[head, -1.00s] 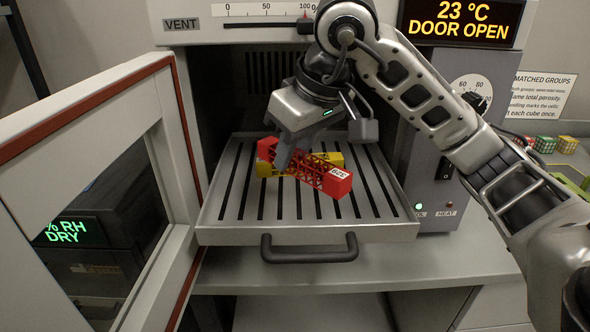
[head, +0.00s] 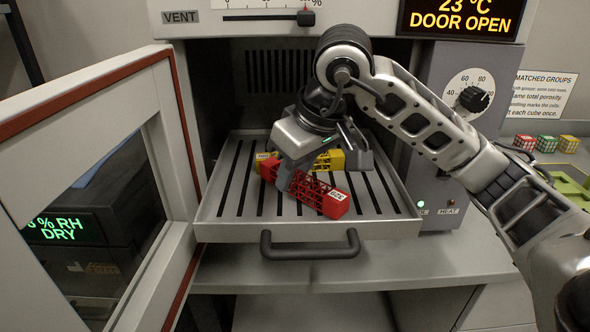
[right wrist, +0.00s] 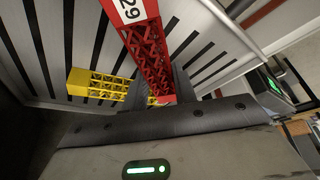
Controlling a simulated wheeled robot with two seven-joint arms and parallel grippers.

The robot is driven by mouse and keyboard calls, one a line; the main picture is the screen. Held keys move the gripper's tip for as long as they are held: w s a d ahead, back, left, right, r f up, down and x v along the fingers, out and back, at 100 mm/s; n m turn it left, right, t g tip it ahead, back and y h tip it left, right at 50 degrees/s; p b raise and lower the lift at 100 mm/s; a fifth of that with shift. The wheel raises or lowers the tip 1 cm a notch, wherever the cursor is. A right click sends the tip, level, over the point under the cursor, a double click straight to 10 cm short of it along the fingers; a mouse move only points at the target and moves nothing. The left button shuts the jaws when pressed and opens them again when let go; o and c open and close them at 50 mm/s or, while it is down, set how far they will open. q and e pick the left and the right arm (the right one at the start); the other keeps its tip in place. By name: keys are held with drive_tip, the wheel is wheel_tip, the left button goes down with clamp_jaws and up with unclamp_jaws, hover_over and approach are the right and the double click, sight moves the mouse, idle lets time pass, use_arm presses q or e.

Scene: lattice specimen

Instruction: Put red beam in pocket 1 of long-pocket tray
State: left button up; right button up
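The red beam (head: 325,196) is a lattice bar with solid ends and a white number label. In the right wrist view the red beam (right wrist: 148,55) runs between the two fingers (right wrist: 160,90). I cannot tell whether it touches the shelf. A yellow lattice beam (head: 330,159) lies behind it, partly hidden. No tray with long pockets is clearly identifiable; a yellow-green object (head: 572,188) at the right edge is mostly hidden by my arm. My left gripper is out of view.
The slotted shelf (head: 225,228) is pulled out, with a dark handle (head: 310,252) in front. The open oven door (head: 180,240) stands at the left. A control panel with a dial (head: 474,99) is at the right. Small coloured cubes (head: 546,144) sit on the right bench.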

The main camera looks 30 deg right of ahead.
sight(318, 186)
drive_tip(key=o, duration=0.4)
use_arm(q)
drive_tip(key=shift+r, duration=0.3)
use_arm(e)
drive_tip(key=shift+r+p, duration=0.2)
drive_tip(key=shift+p, duration=0.1)
use_arm(q)
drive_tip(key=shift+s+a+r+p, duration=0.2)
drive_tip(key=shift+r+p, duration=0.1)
drive_tip(key=shift+p, duration=0.85)
use_arm(e)
drive_tip(key=v, duration=1.2)
drive_tip(key=shift+r, duration=0.35)
